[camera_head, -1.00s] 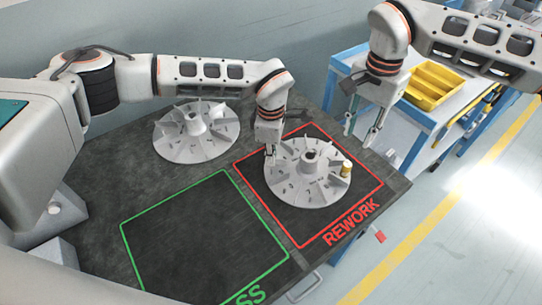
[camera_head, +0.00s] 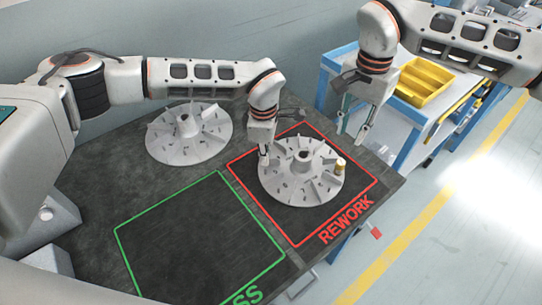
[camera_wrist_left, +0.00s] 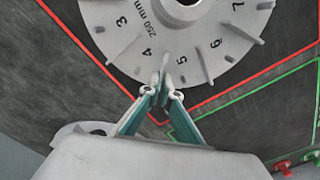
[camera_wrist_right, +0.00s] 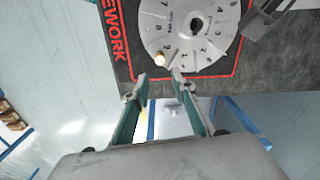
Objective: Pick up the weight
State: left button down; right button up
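The weight (camera_head: 340,166) is a small brass-coloured cylinder standing at the right rim of a grey finned impeller (camera_head: 290,190) inside the red REWORK outline. In the right wrist view the weight (camera_wrist_right: 160,60) lies beyond and between the tips of my open, empty right gripper (camera_wrist_right: 160,75). In the head view my right gripper (camera_head: 352,134) hangs above and slightly right of the weight, apart from it. My left gripper (camera_head: 264,156) is at the impeller's left rim. In the left wrist view its fingers (camera_wrist_left: 162,88) are closed around a fin between numbers 4 and 5.
A second impeller (camera_head: 180,150) stands at the back left of the dark bench (camera_head: 85,195). The green-outlined area (camera_head: 200,230) at the front is empty. A blue-framed table (camera_head: 395,115) with a yellow bin (camera_head: 426,82) stands to the right, past the bench edge.

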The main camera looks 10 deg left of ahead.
aim_at(341, 163)
notch_tip(341, 163, down, 8)
jog(key=shift+a+f+n, duration=0.15)
jog(key=shift+f+n, duration=0.05)
jog(key=shift+n, duration=0.8)
jog(key=shift+s+f, duration=0.15)
jog(key=shift+f, duration=2.5)
jog(key=c, duration=0.5)
